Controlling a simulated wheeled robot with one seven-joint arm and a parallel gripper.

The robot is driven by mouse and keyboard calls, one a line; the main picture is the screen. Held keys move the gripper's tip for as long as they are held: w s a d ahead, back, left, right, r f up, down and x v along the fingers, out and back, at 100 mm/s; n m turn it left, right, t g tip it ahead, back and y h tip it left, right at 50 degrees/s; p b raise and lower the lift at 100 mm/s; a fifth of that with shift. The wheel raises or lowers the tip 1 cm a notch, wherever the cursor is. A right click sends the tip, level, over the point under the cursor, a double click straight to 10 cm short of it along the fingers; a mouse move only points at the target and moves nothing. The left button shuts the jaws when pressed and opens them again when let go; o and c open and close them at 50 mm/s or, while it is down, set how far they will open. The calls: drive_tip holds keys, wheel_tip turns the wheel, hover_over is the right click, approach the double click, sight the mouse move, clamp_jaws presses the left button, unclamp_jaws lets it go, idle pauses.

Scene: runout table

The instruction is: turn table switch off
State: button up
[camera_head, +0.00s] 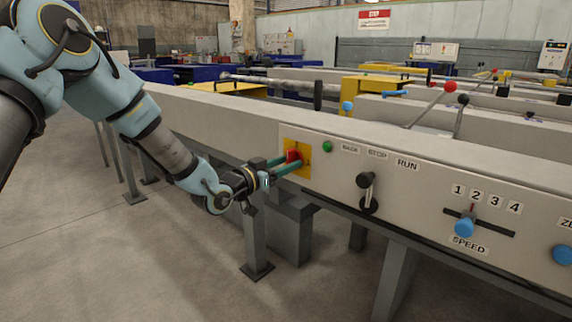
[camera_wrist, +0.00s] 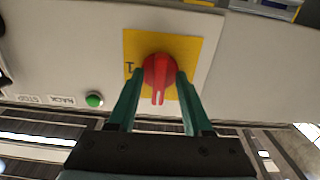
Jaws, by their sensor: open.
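The table switch is a red rotary knob (camera_head: 293,156) on a yellow plate (camera_head: 304,173) at the left end of the table's front panel. In the wrist view the red knob (camera_wrist: 158,72) shows a pale line along its handle, on the yellow plate (camera_wrist: 190,47) with a dark "T"-like mark at its left. My gripper (camera_head: 284,164) is open, its green fingers reaching to the plate. In the wrist view my gripper (camera_wrist: 157,75) has one finger on each side of the knob. Whether the fingers touch the knob I cannot tell.
A blue speed slider (camera_head: 464,227) is further right. Grey table legs (camera_head: 255,225) stand below. The floor at left is clear.

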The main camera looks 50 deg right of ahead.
drive_tip(key=a, duration=1)
drive_tip(key=shift+w+a+p, duration=0.25)
drive_tip(key=shift+a+p, duration=0.1)
drive_tip(key=shift+a, duration=0.05)
drive_tip(key=w+a+f+n+t+y, duration=0.3)
drive_tip(key=w+a+y, duration=0.1)
drive_tip(key=w+a, duration=0.45)
drive_tip(key=w+a+f+n+t+y, duration=0.2)
drive_tip(key=w+a+t+y, duration=0.15)
drive_tip(key=w+a, duration=0.45)
drive_tip(key=s+a+n+g+y, duration=0.1)
drive_tip(key=a+n+y, duration=0.75)
drive_tip(key=a, duration=1.85)
drive_tip(key=s+a+r+n+g+y, duration=0.2)
drive_tip(key=s+a+n+g, duration=0.15)
drive_tip(key=s+a, duration=0.45)
wheel_tip(320, 180, up, 26)
drive_tip(key=p, duration=2.7)
drive_tip(key=shift+s+a+r+t, duration=0.15)
drive_tip(key=shift+s+r+t, duration=0.05)
drive_tip(key=shift+r+t, duration=0.1)
